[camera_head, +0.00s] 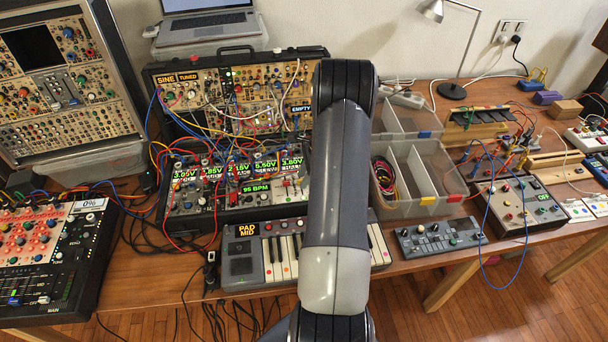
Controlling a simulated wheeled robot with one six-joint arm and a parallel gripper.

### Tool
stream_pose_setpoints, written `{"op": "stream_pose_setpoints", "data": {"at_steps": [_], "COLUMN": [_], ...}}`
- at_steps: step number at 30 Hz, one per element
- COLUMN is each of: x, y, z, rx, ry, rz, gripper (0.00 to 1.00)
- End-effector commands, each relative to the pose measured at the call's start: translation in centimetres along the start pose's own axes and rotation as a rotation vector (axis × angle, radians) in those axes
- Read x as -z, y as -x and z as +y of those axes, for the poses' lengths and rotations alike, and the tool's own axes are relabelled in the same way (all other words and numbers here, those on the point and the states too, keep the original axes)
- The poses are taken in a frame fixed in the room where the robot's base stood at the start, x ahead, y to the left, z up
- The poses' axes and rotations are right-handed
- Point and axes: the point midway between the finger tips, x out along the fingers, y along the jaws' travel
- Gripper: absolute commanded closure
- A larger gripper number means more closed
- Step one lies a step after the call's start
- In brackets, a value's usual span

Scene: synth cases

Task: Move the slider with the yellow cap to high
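I cannot make out a slider with a yellow cap for certain. A mixer-like panel (45,262) at the lower left carries several knobs and has sliders along its lower part, including one with a blue cap (14,300) and one with a pale cap (43,299). Small print beside them is too small to read surely. A black module (235,205) with green number displays and "95 BPM" stands at the centre left, with small controls at its right end. My gripper is not in view; my grey arm rises through the middle and hides what is behind it.
A keyboard labelled "PAD MID" (247,229) lies at the table's front, partly behind my arm. Patch cables cross the modules. Clear trays (398,208), a small knob panel (438,237) and a lamp (452,90) are to the right. Some bare wooden table shows between the devices.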

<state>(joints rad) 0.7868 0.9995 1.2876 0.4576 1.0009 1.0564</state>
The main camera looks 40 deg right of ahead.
Motion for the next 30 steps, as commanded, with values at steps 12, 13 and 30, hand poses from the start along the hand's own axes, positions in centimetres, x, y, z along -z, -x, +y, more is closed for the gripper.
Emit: {"op": "stream_pose_setpoints", "data": {"at_steps": [12, 13, 30], "x": [-0.01, -0.01, -0.01], "y": [-0.32, -0.32, -0.28], "z": [0.02, 0.03, 0.02], "rx": [-0.001, -0.001, 0.0], "ry": [0.0, 0.0, 0.0], "rz": [0.0, 0.0, 0.0], "gripper": [0.74, 0.76, 1.0]}}
